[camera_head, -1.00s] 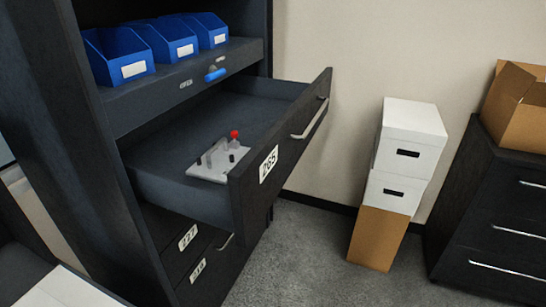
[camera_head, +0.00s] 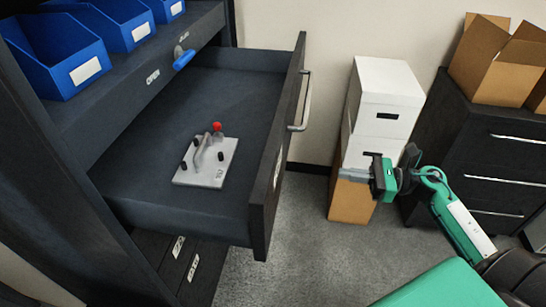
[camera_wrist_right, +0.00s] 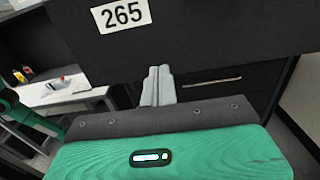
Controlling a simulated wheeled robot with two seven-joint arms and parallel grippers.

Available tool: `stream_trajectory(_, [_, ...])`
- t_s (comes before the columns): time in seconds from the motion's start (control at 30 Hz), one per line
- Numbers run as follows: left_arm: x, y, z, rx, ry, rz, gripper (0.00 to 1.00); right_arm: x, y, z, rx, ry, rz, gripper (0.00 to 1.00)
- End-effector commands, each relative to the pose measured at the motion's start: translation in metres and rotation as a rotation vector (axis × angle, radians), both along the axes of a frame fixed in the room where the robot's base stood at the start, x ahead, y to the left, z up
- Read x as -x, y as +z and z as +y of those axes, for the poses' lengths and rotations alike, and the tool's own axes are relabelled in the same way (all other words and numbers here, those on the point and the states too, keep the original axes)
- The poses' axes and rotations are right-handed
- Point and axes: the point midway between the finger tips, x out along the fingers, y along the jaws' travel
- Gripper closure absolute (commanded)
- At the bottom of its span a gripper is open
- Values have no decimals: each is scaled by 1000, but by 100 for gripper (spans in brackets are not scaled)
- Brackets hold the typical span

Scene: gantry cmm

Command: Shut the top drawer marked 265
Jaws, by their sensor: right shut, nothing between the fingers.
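The top drawer (camera_head: 278,180) stands pulled far out of the dark cabinet in the head view, its front seen nearly edge-on with a metal handle (camera_head: 303,102). A grey plate fixture with a red knob (camera_head: 208,162) lies inside it. My right gripper (camera_head: 345,174) is shut and empty, to the right of the drawer front and apart from it in the head view. In the right wrist view the white 265 label (camera_wrist_right: 122,14) shows on the dark drawer front, just beyond and above the shut fingers (camera_wrist_right: 158,85). My left gripper is not in view.
Blue bins (camera_head: 62,58) stand on the shelf above the drawer, near a blue lever (camera_head: 183,59) beside an OPEN label. Stacked boxes (camera_head: 385,95) stand behind my right gripper. A black cabinet (camera_head: 490,150) with an open carton (camera_head: 497,65) is at right.

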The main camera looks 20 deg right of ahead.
Motion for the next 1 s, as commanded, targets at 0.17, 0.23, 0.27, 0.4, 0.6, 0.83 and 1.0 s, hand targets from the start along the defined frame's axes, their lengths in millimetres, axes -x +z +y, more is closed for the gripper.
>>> stream_trajectory(0.17, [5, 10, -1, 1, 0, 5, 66, -7, 5, 13, 13, 8, -12, 100])
stream_trajectory(0.23, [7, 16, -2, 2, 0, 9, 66, -13, 7, 22, 11, 9, -12, 100])
stream_trajectory(0.27, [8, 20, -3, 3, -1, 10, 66, -16, 8, 27, 9, 9, -10, 100])
stream_trajectory(0.4, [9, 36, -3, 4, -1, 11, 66, -33, 9, 51, 6, 7, -11, 100])
stream_trajectory(0.6, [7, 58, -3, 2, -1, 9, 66, -56, 8, 86, 5, 7, -10, 100])
stream_trajectory(0.83, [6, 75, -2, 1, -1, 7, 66, -72, 5, 107, 6, 4, -8, 100])
stream_trajectory(1.0, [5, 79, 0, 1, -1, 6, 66, -77, 3, 115, 6, 5, -8, 100])
